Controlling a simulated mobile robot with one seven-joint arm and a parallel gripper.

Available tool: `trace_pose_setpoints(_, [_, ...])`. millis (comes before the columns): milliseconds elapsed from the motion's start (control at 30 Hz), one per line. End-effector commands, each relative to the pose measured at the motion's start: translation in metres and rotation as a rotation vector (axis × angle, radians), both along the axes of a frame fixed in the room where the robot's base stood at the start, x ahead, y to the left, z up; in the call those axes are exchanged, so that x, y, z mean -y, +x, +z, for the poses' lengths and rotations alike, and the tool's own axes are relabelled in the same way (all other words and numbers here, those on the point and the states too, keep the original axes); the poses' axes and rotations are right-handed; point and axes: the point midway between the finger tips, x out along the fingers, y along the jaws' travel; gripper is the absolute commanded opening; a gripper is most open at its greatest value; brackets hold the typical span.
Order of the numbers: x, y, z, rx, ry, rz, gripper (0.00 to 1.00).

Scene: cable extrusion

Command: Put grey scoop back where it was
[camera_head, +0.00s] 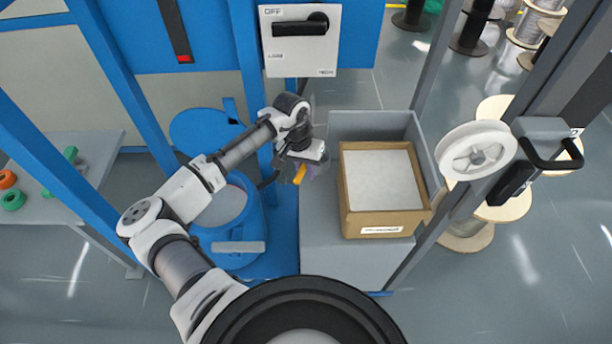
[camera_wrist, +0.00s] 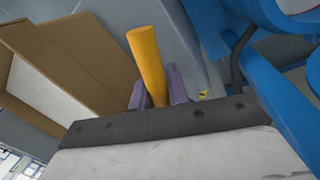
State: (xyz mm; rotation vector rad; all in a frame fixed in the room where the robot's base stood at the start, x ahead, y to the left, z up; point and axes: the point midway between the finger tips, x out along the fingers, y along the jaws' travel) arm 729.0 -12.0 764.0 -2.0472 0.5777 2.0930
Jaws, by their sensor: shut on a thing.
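My gripper (camera_head: 301,168) is over the left side of the grey stand, just left of the cardboard box. In the wrist view its purple fingertips (camera_wrist: 158,92) are shut on a yellow cylindrical handle (camera_wrist: 146,58). The handle also shows as a short yellow piece (camera_head: 299,174) under the gripper in the head view. No grey scoop bowl can be made out clearly; it seems hidden by the gripper, so I cannot confirm that the handle belongs to the grey scoop.
The open cardboard box (camera_head: 347,190) holds pale material and stands on the grey stand (camera_head: 330,262). A blue container (camera_head: 250,235) with grey contents is left of my gripper. Blue posts (camera_head: 122,75) and a white switch panel (camera_head: 300,55) are close by. A white spool (camera_head: 476,150) is at the right.

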Motion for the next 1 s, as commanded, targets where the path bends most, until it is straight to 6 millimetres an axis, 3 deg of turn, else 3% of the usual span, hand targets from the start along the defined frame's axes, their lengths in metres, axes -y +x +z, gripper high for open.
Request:
trace_pose_setpoints(267, [0.000, -0.001, -0.037, -0.002, 0.000, 0.000, 0.00])
trace_pose_setpoints(667, [0.000, 0.000, -0.043, -0.001, 0.000, 0.000, 0.00])
trace_pose_setpoints(700, [0.000, 0.000, -0.042, -0.001, 0.001, 0.000, 0.22])
trace_pose_setpoints(800, [0.000, 0.000, -0.042, -0.002, 0.001, 0.000, 0.35])
trace_pose_setpoints(1000, [0.000, -0.001, -0.042, -0.002, 0.001, -0.001, 0.38])
